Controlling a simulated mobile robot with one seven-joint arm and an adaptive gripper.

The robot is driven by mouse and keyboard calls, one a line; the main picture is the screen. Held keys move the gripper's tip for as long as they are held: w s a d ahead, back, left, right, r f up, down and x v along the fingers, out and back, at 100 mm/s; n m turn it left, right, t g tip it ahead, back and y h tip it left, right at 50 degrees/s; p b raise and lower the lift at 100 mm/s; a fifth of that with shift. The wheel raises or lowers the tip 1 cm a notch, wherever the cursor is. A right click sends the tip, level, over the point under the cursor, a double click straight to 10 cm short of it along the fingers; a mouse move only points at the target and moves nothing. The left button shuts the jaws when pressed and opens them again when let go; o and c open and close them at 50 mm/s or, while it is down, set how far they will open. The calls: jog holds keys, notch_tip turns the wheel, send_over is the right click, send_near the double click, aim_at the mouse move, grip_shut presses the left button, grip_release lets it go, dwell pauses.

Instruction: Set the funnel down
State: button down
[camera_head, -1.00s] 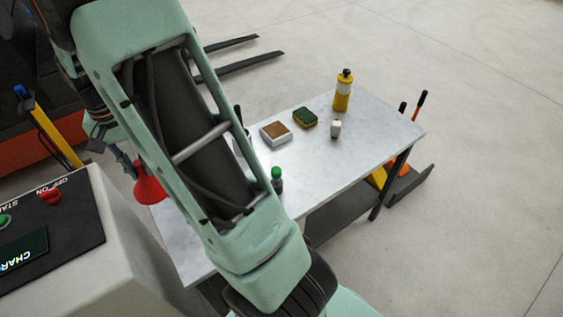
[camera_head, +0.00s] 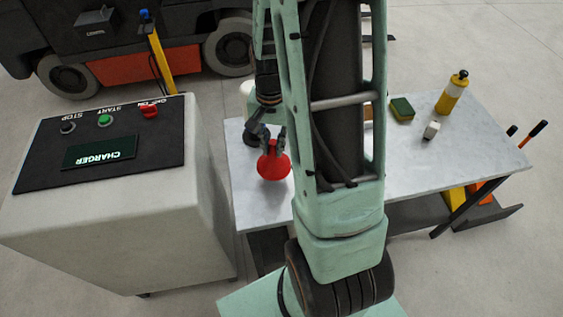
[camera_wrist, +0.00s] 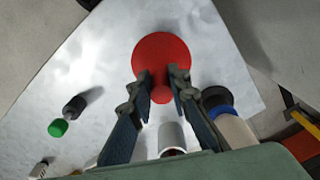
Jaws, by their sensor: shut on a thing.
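The red funnel (camera_head: 273,163) is over the left end of the grey-white table (camera_head: 460,165) in the head view. My gripper (camera_head: 272,140) is above it, shut on its narrow upper part. In the wrist view the funnel (camera_wrist: 162,55) shows its wide round body beyond the fingertips, and its narrow end sits between the two fingers (camera_wrist: 160,88). The tabletop (camera_wrist: 105,60) lies behind it. I cannot tell whether the funnel's rim touches the table. My arm hides the middle of the table in the head view.
The wrist view shows a dark green-capped bottle (camera_wrist: 65,116), a grey cylinder (camera_wrist: 172,137) and a dark-lidded pale container (camera_wrist: 230,122) near the gripper. A yellow bottle (camera_head: 452,93), sponge (camera_head: 401,110) and small white bottle (camera_head: 431,130) stand right. The charger cabinet (camera_head: 100,210) is left.

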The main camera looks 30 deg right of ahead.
aim_at(281, 164)
jog(key=shift+s+d+f, duration=0.25)
jog(key=shift+s+f, duration=0.2)
jog(key=shift+f, duration=0.15)
jog(key=shift+s+d+f, duration=0.25)
jog(key=shift+s+f, duration=0.15)
jog(key=shift+f, duration=0.2)
jog(key=f, duration=0.3)
jog(key=shift+s+d, duration=0.15)
jog(key=shift+s, duration=0.15)
jog(key=shift+f, duration=0.35)
jog(key=shift+f, duration=0.1)
jog(key=c, duration=1.8)
grip_release()
notch_tip(281, 164, up, 12)
jog(key=shift+r, duration=0.15)
jog(key=shift+w, duration=0.15)
